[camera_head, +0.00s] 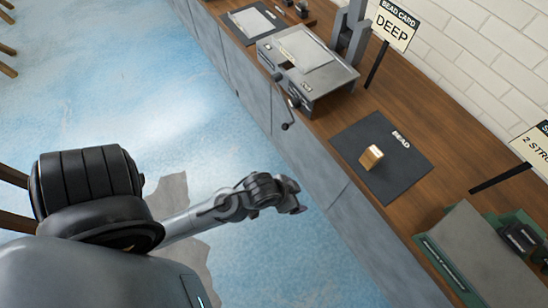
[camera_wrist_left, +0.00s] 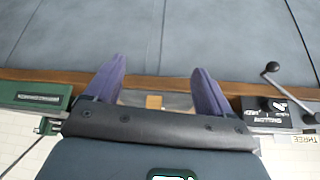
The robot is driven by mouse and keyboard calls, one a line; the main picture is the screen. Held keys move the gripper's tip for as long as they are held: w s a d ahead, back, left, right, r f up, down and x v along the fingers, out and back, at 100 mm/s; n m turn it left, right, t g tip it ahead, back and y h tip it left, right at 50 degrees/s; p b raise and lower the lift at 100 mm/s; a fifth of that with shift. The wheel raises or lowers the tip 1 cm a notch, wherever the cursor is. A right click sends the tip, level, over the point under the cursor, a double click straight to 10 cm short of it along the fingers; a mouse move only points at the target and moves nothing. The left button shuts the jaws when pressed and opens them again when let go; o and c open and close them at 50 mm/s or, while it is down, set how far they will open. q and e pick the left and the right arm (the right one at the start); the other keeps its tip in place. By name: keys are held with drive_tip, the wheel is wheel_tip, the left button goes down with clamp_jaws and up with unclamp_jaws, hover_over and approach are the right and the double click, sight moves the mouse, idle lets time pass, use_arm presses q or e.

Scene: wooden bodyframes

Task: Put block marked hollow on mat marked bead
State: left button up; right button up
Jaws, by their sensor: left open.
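The dark grey mat marked BEAD (camera_head: 345,139) lies on the wooden counter in the head view. A small light-wood block (camera_head: 371,157) sits on this mat, near its middle. No marking on the block can be read. My left gripper (camera_head: 301,200) is over the floor in front of the counter, apart from the block and mat. In the left wrist view its two purple fingers (camera_wrist_left: 155,90) are spread with nothing held. The block (camera_wrist_left: 154,102) shows small and distant between them. My right gripper is in neither view.
A grey machine with a crank (camera_head: 325,75) stands left of the mat on the counter (camera_head: 408,98). A green-framed machine (camera_head: 440,265) stands to the right. A BEAD CARD sign reading DEEP (camera_head: 393,27) and another sign (camera_head: 535,150) stand behind.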

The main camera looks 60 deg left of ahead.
use_arm(q)
drive_tip(key=s+a+r+g, duration=0.1)
drive_tip(key=s+r+g, duration=0.1)
drive_tip(key=s, duration=0.4)
drive_tip(key=shift+s+g, duration=0.2)
drive_tip(key=shift+g, duration=0.1)
wheel_tip(320, 180, up, 30)
drive_tip(key=p, duration=3)
drive_tip(key=shift+f, duration=0.15)
